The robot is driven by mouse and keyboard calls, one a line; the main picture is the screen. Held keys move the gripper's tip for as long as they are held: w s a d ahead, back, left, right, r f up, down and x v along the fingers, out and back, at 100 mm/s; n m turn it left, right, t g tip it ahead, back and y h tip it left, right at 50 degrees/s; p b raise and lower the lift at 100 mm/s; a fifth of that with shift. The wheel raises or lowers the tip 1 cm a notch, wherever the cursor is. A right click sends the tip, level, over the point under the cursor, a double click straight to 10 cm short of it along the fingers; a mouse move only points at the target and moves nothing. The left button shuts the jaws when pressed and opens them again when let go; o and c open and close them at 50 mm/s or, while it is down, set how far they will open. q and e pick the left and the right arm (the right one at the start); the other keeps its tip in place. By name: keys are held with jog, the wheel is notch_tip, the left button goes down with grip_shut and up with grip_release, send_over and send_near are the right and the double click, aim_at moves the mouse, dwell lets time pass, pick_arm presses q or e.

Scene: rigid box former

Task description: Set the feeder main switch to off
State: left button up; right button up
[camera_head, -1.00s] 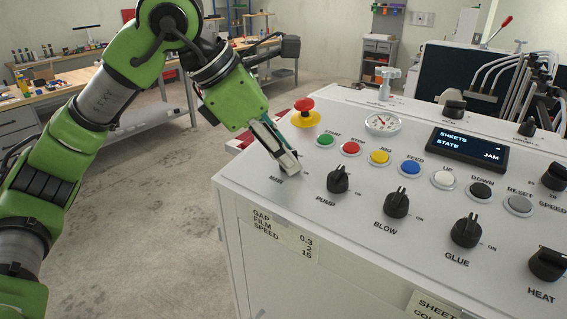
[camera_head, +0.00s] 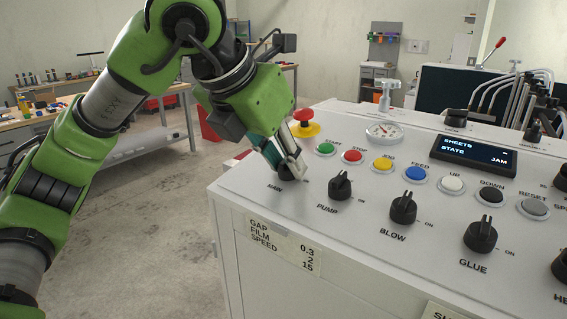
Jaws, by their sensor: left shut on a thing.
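The feeder main switch (camera_head: 286,173) is a dark knob at the left end of the knob row on the light grey control panel, by the label MAIN. My left gripper (camera_head: 290,168) points down over it and is shut on it. The fingers hide most of the knob, so I cannot tell which way its pointer faces. The display (camera_head: 474,152) reads SHEETS and STATE JAM. My right gripper is not in view.
The pump knob (camera_head: 340,186) stands close to the right of the fingers. The red emergency stop (camera_head: 303,117) and green start button (camera_head: 325,149) are just behind. Blow (camera_head: 402,208) and glue (camera_head: 480,235) knobs follow rightward. Open floor lies left of the cabinet.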

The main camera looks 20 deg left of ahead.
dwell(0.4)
pick_arm(q)
jog(key=o, duration=1.1)
jog(key=v, duration=1.2)
